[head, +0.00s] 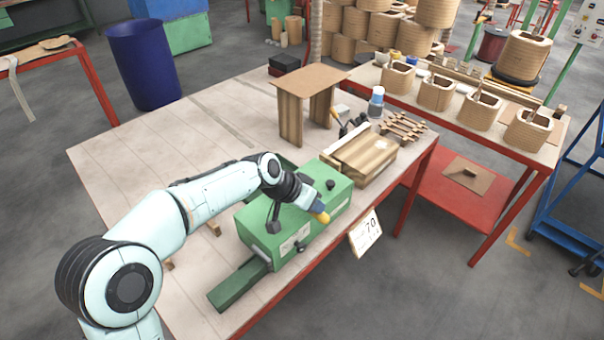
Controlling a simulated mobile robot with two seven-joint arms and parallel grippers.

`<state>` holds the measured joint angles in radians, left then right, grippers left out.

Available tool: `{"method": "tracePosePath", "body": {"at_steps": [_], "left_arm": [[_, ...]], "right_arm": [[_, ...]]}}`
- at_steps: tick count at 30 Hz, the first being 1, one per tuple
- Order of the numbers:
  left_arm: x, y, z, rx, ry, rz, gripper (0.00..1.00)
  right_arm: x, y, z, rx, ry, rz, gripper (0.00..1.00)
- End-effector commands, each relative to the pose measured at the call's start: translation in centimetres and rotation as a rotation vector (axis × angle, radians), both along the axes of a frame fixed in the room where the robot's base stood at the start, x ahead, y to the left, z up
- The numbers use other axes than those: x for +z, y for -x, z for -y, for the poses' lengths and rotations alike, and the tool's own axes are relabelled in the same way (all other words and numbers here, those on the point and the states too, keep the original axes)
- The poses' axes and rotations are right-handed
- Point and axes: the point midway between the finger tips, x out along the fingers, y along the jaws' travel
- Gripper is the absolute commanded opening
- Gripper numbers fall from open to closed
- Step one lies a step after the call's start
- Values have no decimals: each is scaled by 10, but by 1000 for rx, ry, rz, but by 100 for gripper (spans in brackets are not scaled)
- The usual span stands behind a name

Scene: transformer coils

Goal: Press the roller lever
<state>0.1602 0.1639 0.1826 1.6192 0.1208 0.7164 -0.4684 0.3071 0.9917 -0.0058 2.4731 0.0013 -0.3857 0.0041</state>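A green metal machine box (316,238), which seems to carry the roller lever, stands near the front right edge of the wooden table. A short yellow-tipped piece (322,216) shows at its upper front edge; it looks like the lever's end, but I cannot be sure. A small black knob (331,184) sits on top of the box. My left gripper (293,212) is low over the box's top, close beside the yellow tip. Its dark fingers are small, and I cannot tell whether they touch the lever or how far apart they are. My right gripper is out of view.
A green bar (238,286) extends from the box toward the front. A wooden block (362,160), a small brown stand (308,82) and a bottle (376,100) stand behind it. A white card (365,232) hangs at the table edge. The table's left part (150,140) is clear.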

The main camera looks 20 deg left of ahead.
Motion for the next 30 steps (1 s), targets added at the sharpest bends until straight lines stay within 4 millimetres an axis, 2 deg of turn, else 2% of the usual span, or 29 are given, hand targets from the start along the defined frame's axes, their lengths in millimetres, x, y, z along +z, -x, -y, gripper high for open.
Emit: {"method": "tracePosePath", "body": {"at_steps": [1,5,8,12,15,24,30], "left_arm": [[-9,4,5,-12,5,-25,0],[-2,3,6,-12,5,-23,0],[14,0,7,-11,6,-16,0],[50,-6,9,-5,4,1,0],[64,11,3,-2,2,3,0],[111,42,-5,0,2,4,0],[122,49,-7,0,2,3,0]], "right_arm": [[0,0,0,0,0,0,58],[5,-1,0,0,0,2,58],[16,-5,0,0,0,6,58],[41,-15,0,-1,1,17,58],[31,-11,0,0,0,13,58],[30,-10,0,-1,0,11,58],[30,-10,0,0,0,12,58]]}}
